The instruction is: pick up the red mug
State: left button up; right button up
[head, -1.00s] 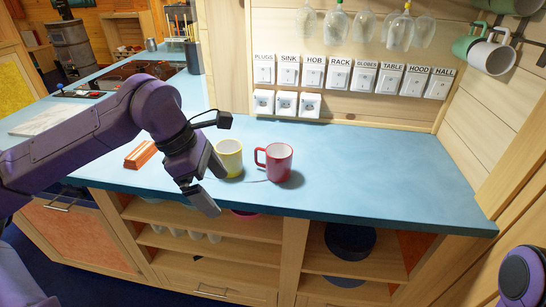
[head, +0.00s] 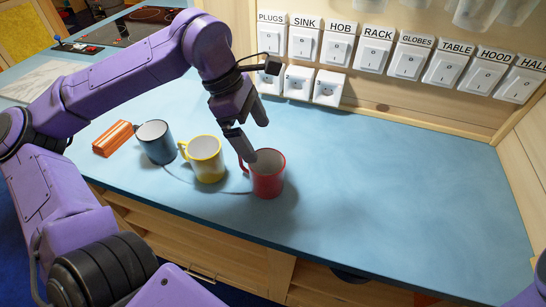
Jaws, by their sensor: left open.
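The red mug (head: 267,183) stands upright on the blue counter (head: 370,185), in the middle of the head view. Its handle is on its left side, partly hidden by a finger. My left gripper (head: 255,139) is open and empty, pointing down just above and behind the mug. One fingertip overlaps the mug's left rim near the handle; I cannot tell whether it touches. The other finger is farther back, above the counter. My right gripper is out of view.
A yellow mug (head: 207,168) stands close left of the red mug, and a dark blue mug (head: 158,148) beyond it. A striped orange block (head: 113,138) lies farther left. Labelled switches (head: 373,55) line the back wall. The counter right of the red mug is clear.

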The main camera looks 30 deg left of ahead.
aim_at(267, 167)
pick_arm(q)
jog(key=x, duration=0.3)
jog(key=s+x, duration=0.1)
jog(key=x, duration=0.2)
jog(key=p+x, duration=0.1)
jog(key=x, duration=0.2)
jog(key=shift+s+f, duration=0.2)
jog(key=shift+f, duration=0.05)
jog(key=c, duration=1)
